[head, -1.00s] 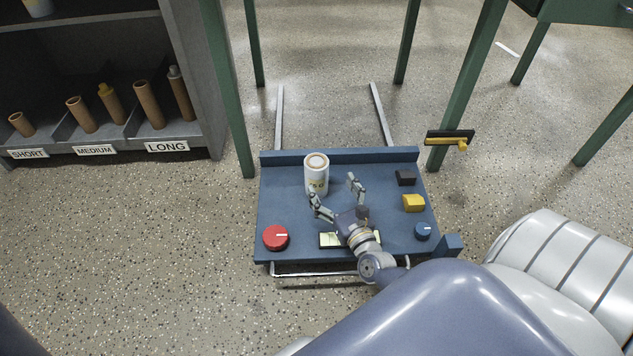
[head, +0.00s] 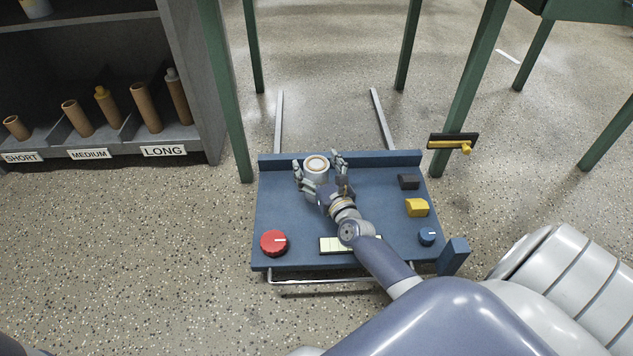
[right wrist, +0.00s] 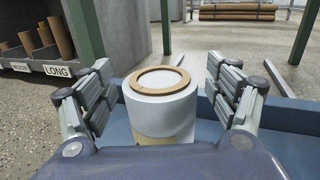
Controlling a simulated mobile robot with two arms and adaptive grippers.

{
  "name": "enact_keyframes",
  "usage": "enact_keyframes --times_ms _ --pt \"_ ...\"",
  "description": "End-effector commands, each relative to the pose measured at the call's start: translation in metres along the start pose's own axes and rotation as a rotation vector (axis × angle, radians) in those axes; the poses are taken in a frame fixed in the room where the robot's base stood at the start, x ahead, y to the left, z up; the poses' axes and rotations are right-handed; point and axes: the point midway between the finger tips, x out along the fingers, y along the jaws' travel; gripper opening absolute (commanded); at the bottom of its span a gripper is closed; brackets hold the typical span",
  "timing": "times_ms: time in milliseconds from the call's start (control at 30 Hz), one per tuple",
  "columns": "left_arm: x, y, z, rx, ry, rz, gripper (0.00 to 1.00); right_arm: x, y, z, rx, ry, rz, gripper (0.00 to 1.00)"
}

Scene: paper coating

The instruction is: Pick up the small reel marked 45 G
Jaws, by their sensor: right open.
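The small white reel (head: 316,165) with a brown core stands upright at the back of the blue panel table (head: 285,215). In the right wrist view the reel (right wrist: 160,108) sits between the spread fingers, with a yellowish band low on its side; its marking cannot be read now. My right gripper (head: 320,172) is open around the reel, one finger on each side. In the right wrist view a gap shows between the reel and the fingers of the gripper (right wrist: 165,100). My left gripper is not in view.
The table carries a red knob (head: 273,243), a pale display (head: 338,245), a black block (head: 408,181), a yellow block (head: 416,207) and a blue knob (head: 427,239). A raised ledge (head: 385,158) runs behind the reel. A grey shelf (head: 190,140) with cardboard tubes stands left.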

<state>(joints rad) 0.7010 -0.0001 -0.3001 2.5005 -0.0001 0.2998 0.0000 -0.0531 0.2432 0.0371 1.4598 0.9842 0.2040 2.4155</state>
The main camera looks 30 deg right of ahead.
Motion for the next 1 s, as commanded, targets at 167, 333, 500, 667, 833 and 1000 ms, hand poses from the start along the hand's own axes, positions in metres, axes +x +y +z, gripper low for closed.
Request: enact_keyframes --times_ms 167,333,500,667,833,1000 --pt "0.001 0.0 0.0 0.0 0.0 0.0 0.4 0.0 0.0 0.0 0.0 0.0 0.0 0.7" --pt "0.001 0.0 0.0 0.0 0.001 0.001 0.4 -0.001 0.0 0.0 0.0 0.0 0.0 0.31" --pt "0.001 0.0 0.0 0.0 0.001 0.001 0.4 0.0 0.0 0.001 0.0 -0.002 0.0 0.13" --pt "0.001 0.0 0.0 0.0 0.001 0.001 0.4 0.0 0.0 0.002 0.0 -0.002 0.0 0.13" --pt "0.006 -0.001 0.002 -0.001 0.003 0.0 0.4 0.0 0.0 0.008 0.0 -0.002 -0.001 0.13" --pt "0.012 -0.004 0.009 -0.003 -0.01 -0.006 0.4 0.0 0.0 0.023 0.0 -0.002 -0.001 0.13"
